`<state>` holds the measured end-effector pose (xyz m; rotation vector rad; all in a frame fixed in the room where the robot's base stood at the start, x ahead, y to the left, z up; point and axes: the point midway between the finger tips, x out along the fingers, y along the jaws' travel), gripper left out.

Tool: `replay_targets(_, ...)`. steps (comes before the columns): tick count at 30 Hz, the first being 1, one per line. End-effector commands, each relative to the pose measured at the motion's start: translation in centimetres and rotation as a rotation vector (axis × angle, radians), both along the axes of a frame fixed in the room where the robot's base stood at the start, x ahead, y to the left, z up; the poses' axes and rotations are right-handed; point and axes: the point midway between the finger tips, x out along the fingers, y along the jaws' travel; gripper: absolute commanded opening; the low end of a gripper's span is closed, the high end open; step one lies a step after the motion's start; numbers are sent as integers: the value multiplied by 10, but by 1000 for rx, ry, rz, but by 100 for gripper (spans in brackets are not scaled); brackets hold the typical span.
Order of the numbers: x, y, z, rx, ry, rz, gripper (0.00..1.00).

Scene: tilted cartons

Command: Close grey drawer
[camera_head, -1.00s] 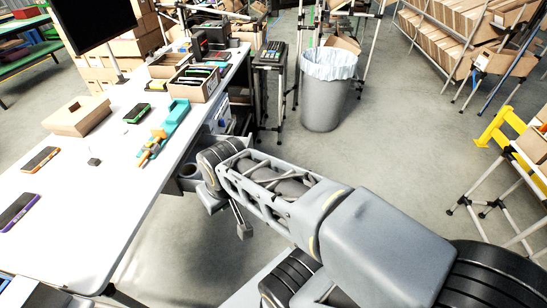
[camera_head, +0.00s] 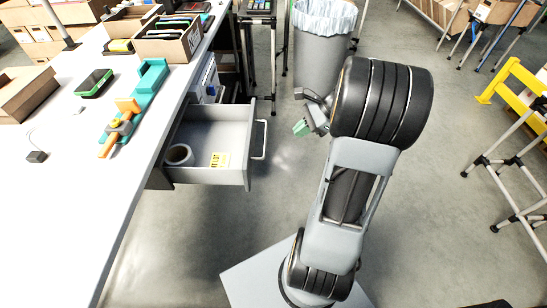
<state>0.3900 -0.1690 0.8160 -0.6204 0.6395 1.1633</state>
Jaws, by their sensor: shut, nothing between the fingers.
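The grey drawer (camera_head: 233,141) is pulled out from under the right side of the white table. A roll of tape (camera_head: 179,154) and a yellow label (camera_head: 219,160) show inside it. Its handle (camera_head: 259,139) is on the front face, toward the right. My gripper (camera_head: 301,127) is to the right of the handle, apart from it, with greenish fingertips. It is shut and empty. My arm's large wrist joint hides part of the gripper.
The white table (camera_head: 60,190) holds a green-cased device (camera_head: 94,83), a teal and orange tool (camera_head: 130,115) and open cartons (camera_head: 168,38). A grey bin (camera_head: 318,60) stands behind my gripper. A yellow barrier (camera_head: 515,85) is at the right. The floor between them is clear.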

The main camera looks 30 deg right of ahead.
Motion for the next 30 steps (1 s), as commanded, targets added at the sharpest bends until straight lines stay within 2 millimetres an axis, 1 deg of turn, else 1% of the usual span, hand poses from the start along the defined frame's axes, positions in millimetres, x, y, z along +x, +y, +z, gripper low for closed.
replay_targets(1, 1, -15, -20, 52, 17, -70, 0)
replay_targets(4, 2, -32, -31, 127, 38, -164, 0)
replay_targets(6, 4, -37, -37, 158, 44, -201, 0)
replay_targets(8, 6, -36, -41, 172, 48, -215, 0)
replay_targets(11, 11, -28, -50, 180, 52, -221, 0)
replay_targets(24, 41, 28, -101, 176, 52, -215, 0)
replay_targets(30, 53, 49, -94, 173, 48, -214, 0)
